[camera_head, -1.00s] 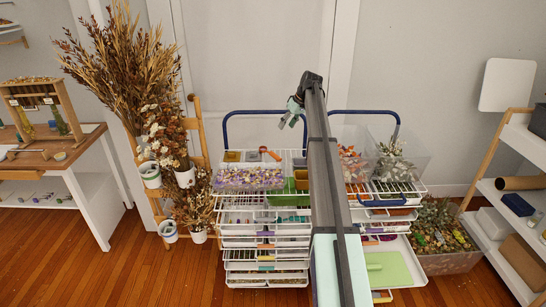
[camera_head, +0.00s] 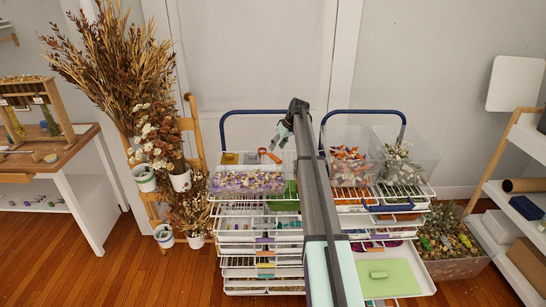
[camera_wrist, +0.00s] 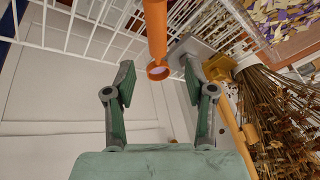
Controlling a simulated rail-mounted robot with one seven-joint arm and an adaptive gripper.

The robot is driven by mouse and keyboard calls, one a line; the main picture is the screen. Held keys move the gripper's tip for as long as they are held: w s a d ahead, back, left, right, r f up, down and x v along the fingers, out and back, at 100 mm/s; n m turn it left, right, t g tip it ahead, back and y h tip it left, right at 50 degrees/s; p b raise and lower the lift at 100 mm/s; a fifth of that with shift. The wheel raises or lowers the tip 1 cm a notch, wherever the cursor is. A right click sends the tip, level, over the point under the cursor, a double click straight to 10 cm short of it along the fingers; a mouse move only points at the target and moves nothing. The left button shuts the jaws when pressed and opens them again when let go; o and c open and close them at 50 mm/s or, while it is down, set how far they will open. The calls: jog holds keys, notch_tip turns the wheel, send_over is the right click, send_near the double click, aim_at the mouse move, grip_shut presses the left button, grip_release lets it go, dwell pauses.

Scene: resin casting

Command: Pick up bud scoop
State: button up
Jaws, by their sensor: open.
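An orange scoop-like tool (camera_head: 269,155), which I take to be the bud scoop, lies on the top wire shelf of the left cart. In the wrist view its orange handle (camera_wrist: 156,25) comes down from the top edge and ends in a ring, between and beyond my fingers. The tool's other end is out of that view. My gripper (camera_wrist: 158,84) is open and empty, its green fingers apart on either side of the ring. In the head view my gripper (camera_head: 281,133) hangs above and slightly right of the tool, not touching it.
A grey container (camera_head: 252,157) and a yellow container (camera_head: 230,158) sit left of the tool. A tray of purple and yellow petals (camera_head: 247,182) is in front. The cart's blue handle (camera_head: 240,112) rises behind. Dried flowers (camera_head: 155,130) stand left.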

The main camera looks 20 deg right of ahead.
aim_at(272, 156)
jog(key=shift+p+x, duration=1.4)
jog(key=shift+x, duration=2.35)
jog(key=shift+s+d+f, duration=0.1)
jog(key=shift+d, duration=0.1)
grip_shut()
